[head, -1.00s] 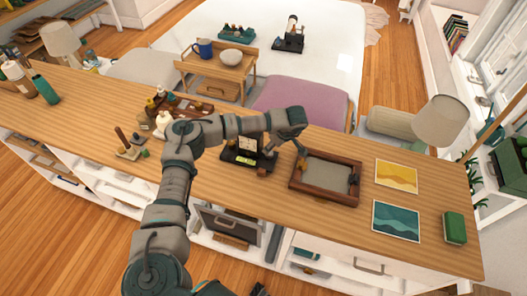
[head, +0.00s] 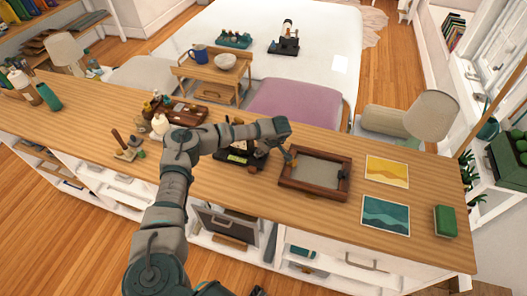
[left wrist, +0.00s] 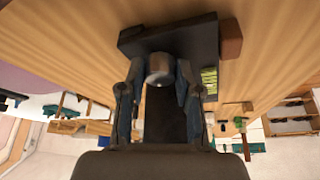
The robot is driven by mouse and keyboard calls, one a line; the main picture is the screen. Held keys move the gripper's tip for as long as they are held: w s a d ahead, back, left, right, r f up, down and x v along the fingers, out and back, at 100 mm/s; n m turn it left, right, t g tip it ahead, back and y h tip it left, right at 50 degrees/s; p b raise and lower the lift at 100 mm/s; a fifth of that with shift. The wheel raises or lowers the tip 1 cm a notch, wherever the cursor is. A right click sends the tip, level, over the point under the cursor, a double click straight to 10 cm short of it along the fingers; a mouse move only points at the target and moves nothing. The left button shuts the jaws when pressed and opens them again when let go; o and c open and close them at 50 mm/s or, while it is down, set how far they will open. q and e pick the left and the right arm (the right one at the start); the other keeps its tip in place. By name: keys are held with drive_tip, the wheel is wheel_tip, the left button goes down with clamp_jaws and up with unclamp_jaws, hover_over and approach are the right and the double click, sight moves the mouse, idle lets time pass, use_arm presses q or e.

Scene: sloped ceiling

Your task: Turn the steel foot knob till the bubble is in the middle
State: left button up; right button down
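The levelling device (head: 232,160) is a dark base with a yellow-green vial, standing on the long wooden counter. In the left wrist view its dark base (left wrist: 208,38) fills the top middle, with the striped vial (left wrist: 209,81) at its right. The steel foot knob (left wrist: 160,68) is a short round metal cylinder between my left fingertips. My left gripper (head: 288,156) points down at the device's right side. In the left wrist view the left gripper (left wrist: 160,72) has one finger on each side of the knob, with slight gaps showing. The bubble is too small to make out.
A wooden-framed tray (head: 300,190) lies close right of my left gripper. Yellow (head: 387,171) and teal (head: 386,215) picture cards and a green box (head: 445,221) lie farther right. A brown rack of small items (head: 180,110) and a white bottle (head: 160,124) stand left.

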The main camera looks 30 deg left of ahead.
use_arm(q)
drive_tip(key=shift+w+d+r, duration=0.1)
drive_tip(key=shift+d, duration=0.2)
clamp_jaws()
drive_tip(key=shift+a, duration=0.25)
drive_tip(key=shift+a+f, duration=0.2)
drive_tip(key=shift+a, duration=0.45)
drive_tip(key=shift+d, duration=0.3)
drive_tip(key=shift+d+n, duration=0.15)
drive_tip(key=shift+n, duration=0.15)
drive_tip(key=shift+n+g, duration=0.3)
drive_tip(key=shift+n, duration=0.2)
drive_tip(key=o, duration=1)
unclamp_jaws()
drive_tip(key=shift+f, duration=0.1)
drive_tip(key=shift+o, duration=0.2)
drive_tip(key=shift+d+r, duration=0.15)
drive_tip(key=shift+r, duration=0.35)
drive_tip(key=v, duration=1.1)
drive_tip(key=shift+w, duration=0.25)
use_arm(e)
drive_tip(key=shift+s+a, duration=0.3)
drive_tip(key=shift+s, duration=0.25)
